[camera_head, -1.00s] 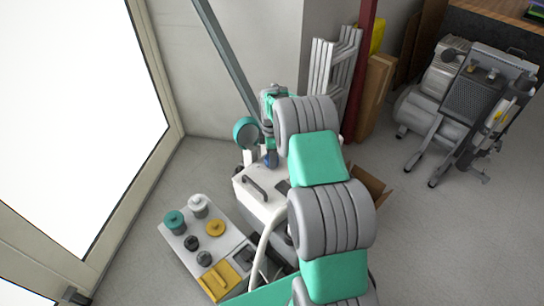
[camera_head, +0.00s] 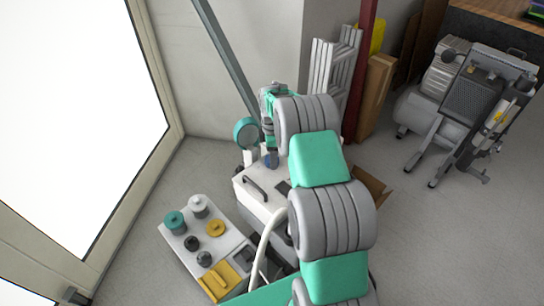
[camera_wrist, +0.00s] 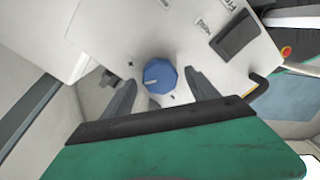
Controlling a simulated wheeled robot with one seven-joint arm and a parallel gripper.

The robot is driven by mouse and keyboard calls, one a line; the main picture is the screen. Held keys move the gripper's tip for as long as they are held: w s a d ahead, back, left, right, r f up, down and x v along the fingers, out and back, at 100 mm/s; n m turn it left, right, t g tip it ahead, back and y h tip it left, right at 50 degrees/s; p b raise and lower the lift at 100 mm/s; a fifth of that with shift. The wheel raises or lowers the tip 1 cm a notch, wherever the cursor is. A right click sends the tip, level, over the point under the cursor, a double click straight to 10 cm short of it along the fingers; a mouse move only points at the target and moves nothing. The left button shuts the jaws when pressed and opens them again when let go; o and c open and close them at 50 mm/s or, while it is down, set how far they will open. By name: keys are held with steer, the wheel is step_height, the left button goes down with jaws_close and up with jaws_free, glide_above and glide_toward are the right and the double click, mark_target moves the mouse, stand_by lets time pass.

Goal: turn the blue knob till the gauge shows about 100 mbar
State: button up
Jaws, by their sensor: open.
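The blue knob (camera_wrist: 161,77) sits on the top of a white unit, with a pale pointer mark on its face. In the wrist view my gripper (camera_wrist: 160,84) is open, its dark fingers on either side of the knob; I see gaps between fingers and knob. In the head view the knob (camera_head: 271,160) shows just below the gripper (camera_head: 270,148). The gauge, a round teal-rimmed dial (camera_head: 245,132), stands at the back of the white unit (camera_head: 262,208); its reading is too small to tell.
A tray (camera_head: 172,241) of teal, white, black and yellow parts lies at front left. A black handle (camera_head: 255,188) and a dark switch (camera_wrist: 236,38) are on the white unit. A grey compressor (camera_head: 470,95) stands at the right. A cardboard box (camera_head: 371,188) is behind my arm.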

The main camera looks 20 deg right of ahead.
step_height(320, 180, up, 7)
steer(key=shift+f+p, duration=0.15)
steer(key=shift+p, duration=0.2)
steer(key=m+b, duration=0.2)
steer(key=m, duration=0.1)
steer(key=shift+w+f, duration=0.1)
steer(key=shift+f, duration=0.25)
steer(key=m+b, duration=0.1)
steer(key=m, duration=0.1)
steer(key=shift+f+m, duration=0.15)
steer(key=shift+m, duration=0.25)
steer(key=m+b, duration=0.1)
steer(key=m, duration=0.2)
steer(key=shift+b, duration=0.3)
steer(key=m+b, duration=0.1)
steer(key=m, duration=0.4)
steer(key=shift+m, duration=0.3)
step_height(320, 180, down, 7)
steer(key=shift+w+f+b, duration=0.1)
steer(key=shift+b, duration=0.75)
